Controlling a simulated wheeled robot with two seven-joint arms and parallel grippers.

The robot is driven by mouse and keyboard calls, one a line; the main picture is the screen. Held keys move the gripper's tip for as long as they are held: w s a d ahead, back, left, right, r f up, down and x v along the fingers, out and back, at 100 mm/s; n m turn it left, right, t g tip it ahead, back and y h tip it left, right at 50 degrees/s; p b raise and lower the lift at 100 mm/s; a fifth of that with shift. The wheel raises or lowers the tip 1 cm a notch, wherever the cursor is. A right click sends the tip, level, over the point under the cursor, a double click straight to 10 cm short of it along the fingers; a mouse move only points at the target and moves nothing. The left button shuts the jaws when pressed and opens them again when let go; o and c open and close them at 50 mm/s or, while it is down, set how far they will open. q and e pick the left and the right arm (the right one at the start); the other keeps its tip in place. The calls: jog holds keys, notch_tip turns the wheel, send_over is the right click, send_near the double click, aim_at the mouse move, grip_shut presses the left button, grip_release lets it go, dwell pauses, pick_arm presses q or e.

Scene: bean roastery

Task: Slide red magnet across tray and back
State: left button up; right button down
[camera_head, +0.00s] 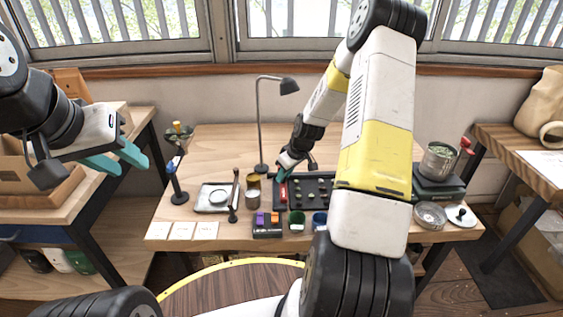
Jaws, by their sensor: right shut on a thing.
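The black tray (318,204) lies on the wooden table with several small pale green beans or pieces on it. The red magnet (283,191) is upright at the tray's left end. My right gripper (283,176) reaches down over that end, shut on the red magnet; its teal fingertips are small in view and partly hide the magnet's top. My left gripper (118,160) is at the far left, in the air, with its teal fingers apart and nothing between them. My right arm hides the right end of the tray.
A desk lamp (260,130) stands behind the tray. A brass-coloured canister (253,190), a dark block holder (267,231) and a green cup (296,221) stand close by. A scale (440,188) with a metal pot is at right. The back left tabletop is clear.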

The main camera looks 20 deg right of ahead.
jog(key=shift+w+a, duration=0.25)
jog(key=shift+a, duration=0.75)
jog(key=c, duration=1.3)
grip_release()
jog(key=shift+o, duration=0.2)
jog(key=shift+r, duration=0.1)
jog(key=shift+s+r, duration=0.1)
jog(key=shift+r, duration=0.2)
jog(key=v, duration=0.7)
